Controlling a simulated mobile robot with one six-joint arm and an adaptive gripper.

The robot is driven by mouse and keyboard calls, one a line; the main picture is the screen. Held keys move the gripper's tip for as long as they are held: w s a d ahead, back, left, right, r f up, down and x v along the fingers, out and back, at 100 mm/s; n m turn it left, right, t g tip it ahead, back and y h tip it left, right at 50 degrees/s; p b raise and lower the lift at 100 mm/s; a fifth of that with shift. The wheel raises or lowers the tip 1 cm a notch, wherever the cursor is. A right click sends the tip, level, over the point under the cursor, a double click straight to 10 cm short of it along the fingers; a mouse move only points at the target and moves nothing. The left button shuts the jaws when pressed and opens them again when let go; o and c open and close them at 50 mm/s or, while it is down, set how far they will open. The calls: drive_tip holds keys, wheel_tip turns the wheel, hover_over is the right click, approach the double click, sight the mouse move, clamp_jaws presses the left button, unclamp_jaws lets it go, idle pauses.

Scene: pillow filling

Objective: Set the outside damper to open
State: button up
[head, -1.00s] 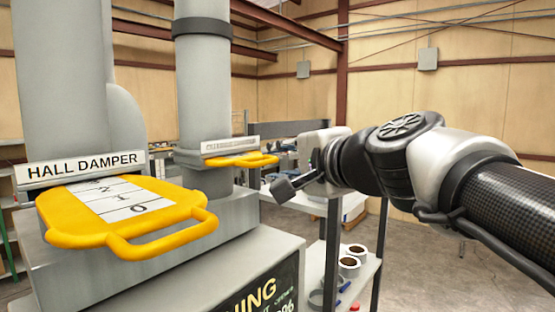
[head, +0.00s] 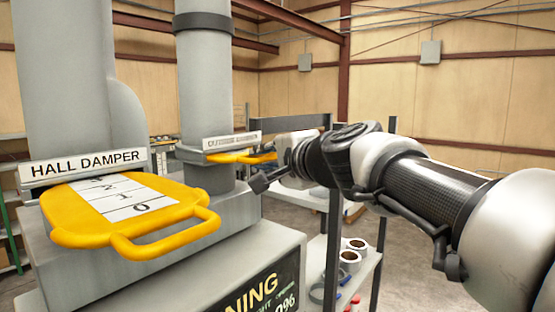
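The outside damper (head: 232,157) is a yellow slide plate with a loop handle. It sticks out under a small, hard-to-read label (head: 231,141) on the farther grey duct. Little of the plate shows past the duct. My gripper (head: 260,183) reaches in from the right, and a dark finger shows just below and right of the handle. The gripper overlaps the handle's right end in this view; I cannot tell whether they touch. The finger gap is hidden, so open or shut is unclear.
A grey machine housing (head: 240,262) with a display stands below. A shelf (head: 362,285) with rolls stands below my arm.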

clamp_jaws()
drive_tip(key=shift+d, duration=0.1)
idle(0.4)
